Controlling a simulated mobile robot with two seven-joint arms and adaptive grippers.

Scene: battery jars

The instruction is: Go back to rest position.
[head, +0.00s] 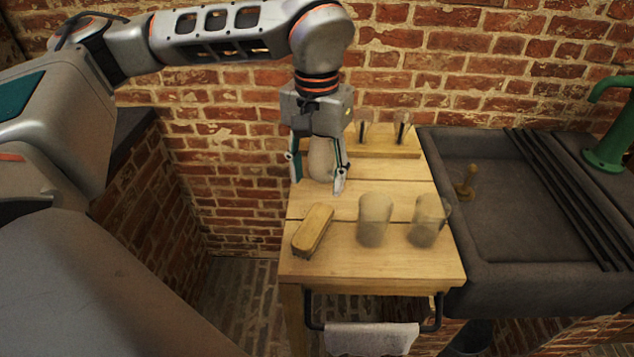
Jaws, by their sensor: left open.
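My left gripper (318,182) points down over the left part of the wooden table (370,262). Its fingers are apart. A pale rounded jar or vase (321,158) shows between and behind the fingers. I cannot tell whether the fingers touch it. My left arm reaches in from the left, high over the table's back edge. My right gripper is out of view.
A wooden brush or block (313,230) and two cloudy glass jars (375,219) (424,221) stand near the front. A wooden rack (381,141) holds two glasses behind. A dark sink (500,208) with a green tap (606,150) adjoins right. A towel (370,338) hangs in front.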

